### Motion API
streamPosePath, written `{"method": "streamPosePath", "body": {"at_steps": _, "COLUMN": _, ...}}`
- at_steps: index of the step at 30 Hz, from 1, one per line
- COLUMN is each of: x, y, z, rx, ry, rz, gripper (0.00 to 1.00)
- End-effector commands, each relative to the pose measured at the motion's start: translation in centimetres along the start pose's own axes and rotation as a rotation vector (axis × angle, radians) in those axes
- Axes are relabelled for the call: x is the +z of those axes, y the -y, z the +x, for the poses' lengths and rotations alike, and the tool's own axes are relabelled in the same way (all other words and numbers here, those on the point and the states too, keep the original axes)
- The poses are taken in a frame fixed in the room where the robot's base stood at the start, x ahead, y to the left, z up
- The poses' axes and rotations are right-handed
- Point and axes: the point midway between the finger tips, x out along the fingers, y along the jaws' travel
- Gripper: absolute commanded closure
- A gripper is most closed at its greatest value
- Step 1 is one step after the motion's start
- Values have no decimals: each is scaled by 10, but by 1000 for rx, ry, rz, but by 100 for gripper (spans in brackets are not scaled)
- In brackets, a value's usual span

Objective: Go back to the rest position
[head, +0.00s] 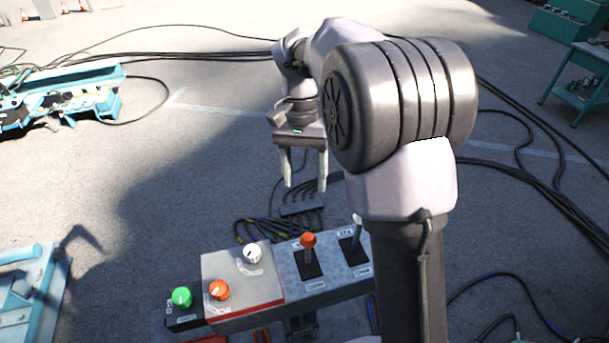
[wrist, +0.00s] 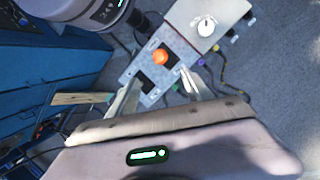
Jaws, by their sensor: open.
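My gripper (head: 305,170) hangs in the air in the head view, fingers pointing down and spread apart with nothing between them. It is behind and above the control box (head: 241,314). In the wrist view the two fingers (wrist: 162,97) also show apart, with the control box (wrist: 180,47) beyond them. The box carries an orange-topped lever (head: 308,241), a second lever (head: 357,229) partly beside my arm, an orange knob (head: 219,290), a white knob (head: 253,253) and a green knob (head: 181,297). My arm hides the box's right end.
Black cables (head: 170,56) run across the floor behind and to the right. A teal machine (head: 65,95) stands at the left, and a teal cart (head: 580,85) at the far right. A light blue frame (head: 30,290) is at the lower left. The floor left of my gripper is clear.

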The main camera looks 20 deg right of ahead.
Motion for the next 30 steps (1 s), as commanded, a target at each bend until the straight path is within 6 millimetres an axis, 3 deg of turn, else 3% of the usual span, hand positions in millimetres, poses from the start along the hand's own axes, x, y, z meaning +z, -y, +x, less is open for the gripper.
{"method": "streamPosePath", "body": {"at_steps": 5, "x": 0, "y": 0, "z": 1, "rx": 0, "ry": 0, "rz": 0, "gripper": 41}}
{"method": "streamPosePath", "body": {"at_steps": 8, "x": 2, "y": -1, "z": 15, "rx": -19, "ry": -23, "rz": -15, "gripper": 41}}
{"method": "streamPosePath", "body": {"at_steps": 11, "x": 15, "y": -4, "z": 58, "rx": -79, "ry": -90, "rz": -59, "gripper": 41}}
{"method": "streamPosePath", "body": {"at_steps": 14, "x": 36, "y": -11, "z": 113, "rx": -164, "ry": -192, "rz": -117, "gripper": 41}}
{"method": "streamPosePath", "body": {"at_steps": 17, "x": 58, "y": -18, "z": 172, "rx": -250, "ry": -296, "rz": -166, "gripper": 41}}
{"method": "streamPosePath", "body": {"at_steps": 21, "x": 83, "y": -28, "z": 268, "rx": -366, "ry": -447, "rz": -220, "gripper": 41}}
{"method": "streamPosePath", "body": {"at_steps": 24, "x": 94, "y": -32, "z": 321, "rx": -429, "ry": -533, "rz": -242, "gripper": 41}}
{"method": "streamPosePath", "body": {"at_steps": 27, "x": 100, "y": -34, "z": 359, "rx": -473, "ry": -596, "rz": -255, "gripper": 41}}
{"method": "streamPosePath", "body": {"at_steps": 30, "x": 103, "y": -36, "z": 378, "rx": -498, "ry": -632, "rz": -262, "gripper": 41}}
